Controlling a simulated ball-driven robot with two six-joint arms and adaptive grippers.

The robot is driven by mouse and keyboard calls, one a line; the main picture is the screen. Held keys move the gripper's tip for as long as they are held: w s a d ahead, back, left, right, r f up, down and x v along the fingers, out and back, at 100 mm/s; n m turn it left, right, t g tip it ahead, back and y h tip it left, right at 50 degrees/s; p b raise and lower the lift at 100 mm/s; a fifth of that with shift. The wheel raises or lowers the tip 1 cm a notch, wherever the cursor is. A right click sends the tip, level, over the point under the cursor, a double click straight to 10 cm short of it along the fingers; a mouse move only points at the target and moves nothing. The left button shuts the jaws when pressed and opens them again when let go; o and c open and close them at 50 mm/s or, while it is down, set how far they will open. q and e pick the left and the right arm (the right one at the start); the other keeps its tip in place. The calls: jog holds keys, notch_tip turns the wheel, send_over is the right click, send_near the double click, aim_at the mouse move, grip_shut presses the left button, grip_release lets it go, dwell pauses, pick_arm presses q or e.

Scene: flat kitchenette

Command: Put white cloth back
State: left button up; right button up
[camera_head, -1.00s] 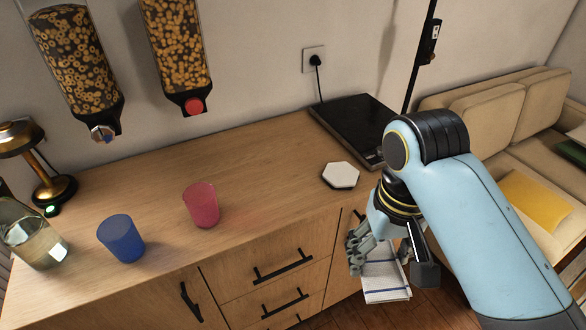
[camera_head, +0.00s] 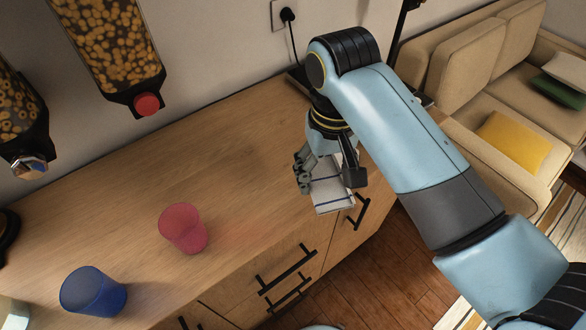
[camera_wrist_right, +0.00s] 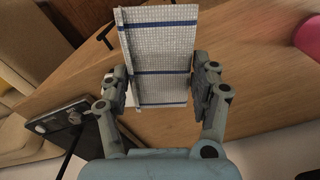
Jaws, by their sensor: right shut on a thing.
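The white cloth (camera_head: 333,197) has dark blue stripes and hangs from my right gripper (camera_head: 322,178) at the counter's front edge in the head view. My right gripper is shut on it. In the right wrist view the cloth (camera_wrist_right: 160,55) lies flat between the two fingers of my right gripper (camera_wrist_right: 163,92), with the wooden counter beneath it. Whether the cloth touches the counter I cannot tell. The white hexagonal piece seen earlier on the counter is hidden in the head view now. My left gripper is not in view.
On the wooden counter (camera_head: 235,150) stand a red cup (camera_head: 184,229) and a blue cup (camera_head: 93,290). Two cereal dispensers (camera_head: 112,45) hang on the wall above. The counter's middle is clear.

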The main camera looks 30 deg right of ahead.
send_over(296, 181)
jog(key=f, duration=0.4)
jog(key=shift+s+f, duration=0.2)
jog(key=shift+f, duration=0.05)
jog(key=shift+w+f, duration=0.15)
jog(key=shift+w, duration=0.1)
jog(key=shift+f, duration=0.35)
notch_tip(296, 181, down, 3)
jog(key=shift+f, duration=0.1)
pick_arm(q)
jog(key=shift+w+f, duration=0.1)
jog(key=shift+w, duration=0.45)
pick_arm(e)
jog(key=shift+f, duration=0.1)
jog(key=o, duration=1)
jog(key=shift+f, duration=0.1)
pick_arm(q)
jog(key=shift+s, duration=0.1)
